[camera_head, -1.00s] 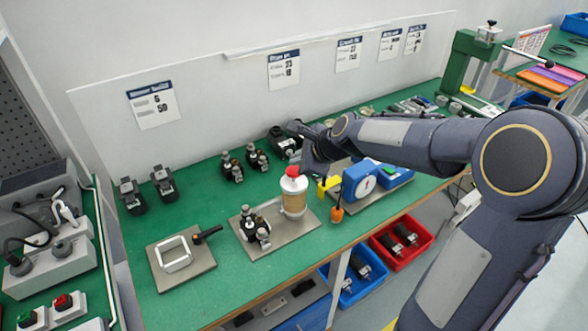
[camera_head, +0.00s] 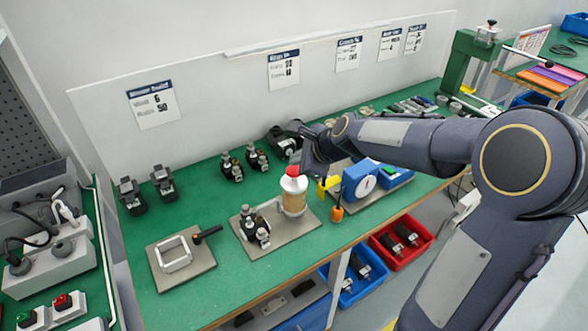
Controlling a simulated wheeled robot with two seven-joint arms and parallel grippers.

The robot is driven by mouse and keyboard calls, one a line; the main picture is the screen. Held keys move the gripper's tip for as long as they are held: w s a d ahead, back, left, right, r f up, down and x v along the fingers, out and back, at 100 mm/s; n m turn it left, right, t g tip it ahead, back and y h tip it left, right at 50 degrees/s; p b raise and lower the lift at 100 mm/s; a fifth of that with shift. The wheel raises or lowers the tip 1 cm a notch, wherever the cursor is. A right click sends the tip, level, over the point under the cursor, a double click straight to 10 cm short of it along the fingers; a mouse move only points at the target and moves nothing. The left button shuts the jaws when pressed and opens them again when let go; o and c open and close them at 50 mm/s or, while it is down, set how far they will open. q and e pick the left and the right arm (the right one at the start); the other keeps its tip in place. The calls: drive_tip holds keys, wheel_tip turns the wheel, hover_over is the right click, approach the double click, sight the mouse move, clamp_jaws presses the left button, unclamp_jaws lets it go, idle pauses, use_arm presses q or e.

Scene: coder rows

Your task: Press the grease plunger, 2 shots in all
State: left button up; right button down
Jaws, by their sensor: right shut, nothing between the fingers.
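The grease dispenser is a tan, clear-sided jar (camera_head: 292,198) with a white lid and a red plunger (camera_head: 292,171) on top. It stands upright on a grey plate (camera_head: 270,241) near the middle of the green bench. My right gripper (camera_head: 305,167) is shut and points down just right of the red plunger, close to it. I cannot tell whether it touches the plunger; its fingertips are hard to make out. A small dark and metal assembly (camera_head: 250,225) stands left of the jar on the same plate. My left gripper is not in view.
A blue gauge device (camera_head: 357,182) and an orange-handled tool (camera_head: 337,212) stand right of the jar. A plate with a square metal frame (camera_head: 174,254) lies left. Red (camera_head: 401,245) and blue bins sit below the bench edge. Several dark fittings stand behind.

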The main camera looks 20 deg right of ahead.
drive_tip(key=shift+f, duration=0.35)
drive_tip(key=shift+f+b, duration=0.8)
drive_tip(key=shift+f, duration=0.1)
idle(0.9)
drive_tip(key=shift+r, duration=0.1)
drive_tip(key=shift+r+p, duration=1.2)
drive_tip(key=shift+p, duration=0.1)
drive_tip(key=shift+r, duration=0.1)
wheel_tip(320, 180, up, 5)
drive_tip(key=p, duration=0.5)
